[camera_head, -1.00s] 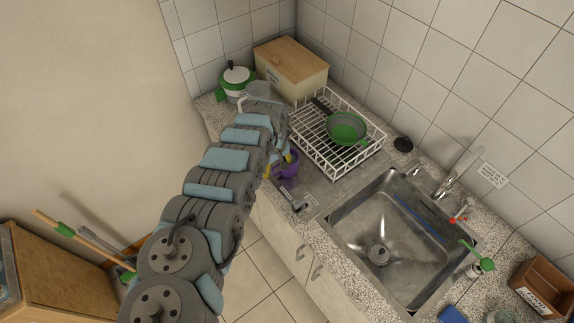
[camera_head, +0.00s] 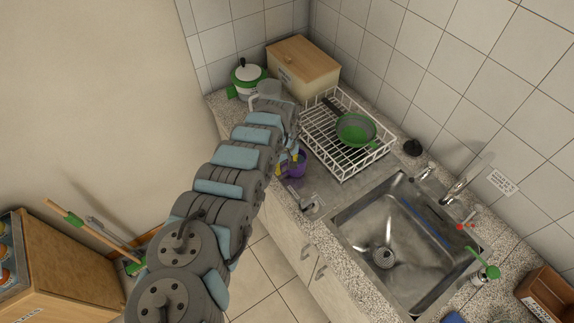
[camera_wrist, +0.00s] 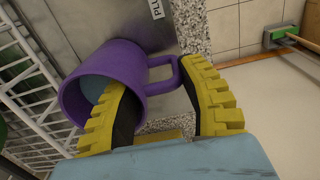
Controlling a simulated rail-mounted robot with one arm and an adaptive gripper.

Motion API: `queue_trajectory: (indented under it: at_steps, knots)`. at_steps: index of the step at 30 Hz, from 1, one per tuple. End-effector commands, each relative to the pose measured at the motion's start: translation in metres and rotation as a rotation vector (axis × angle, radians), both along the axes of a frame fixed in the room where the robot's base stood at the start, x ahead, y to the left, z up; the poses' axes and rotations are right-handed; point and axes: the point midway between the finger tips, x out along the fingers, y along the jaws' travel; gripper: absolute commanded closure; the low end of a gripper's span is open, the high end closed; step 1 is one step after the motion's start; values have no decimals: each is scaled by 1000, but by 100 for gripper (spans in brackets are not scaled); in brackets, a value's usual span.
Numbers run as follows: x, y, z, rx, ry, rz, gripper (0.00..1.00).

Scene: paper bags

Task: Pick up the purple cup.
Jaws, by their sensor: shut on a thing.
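The purple cup (camera_head: 294,167) is at the counter's front edge, left of the sink, partly hidden behind my arm. In the wrist view the purple cup (camera_wrist: 116,75) is tilted on its side in the picture, with its open mouth facing left. My gripper (camera_wrist: 165,105) has one yellow finger inside the cup's mouth and the other outside by the handle, so it is shut on the cup's wall and handle side. My gripper (camera_head: 288,160) is mostly hidden by my arm in the head view. Whether the cup touches the counter cannot be told.
A white dish rack (camera_head: 384,149) with a green pan (camera_head: 356,130) stands just behind the cup. The sink (camera_head: 362,262) is to the right. A wooden bread box (camera_head: 304,68), a green and white pot (camera_head: 247,78) and a glass jug (camera_head: 268,92) stand at the back.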

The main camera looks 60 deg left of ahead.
Motion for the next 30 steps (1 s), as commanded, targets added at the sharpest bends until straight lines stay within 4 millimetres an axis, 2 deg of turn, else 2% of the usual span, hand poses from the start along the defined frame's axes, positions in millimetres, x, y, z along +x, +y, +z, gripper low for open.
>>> queue_trajectory:
  at_steps: [9, 26, 30]
  knots:
    - [1, 0, 37, 1, 0, -1, 99]
    - [-26, -22, 76, -2, 3, -2, 99]
    - [-31, -26, 79, -2, 2, -3, 99]
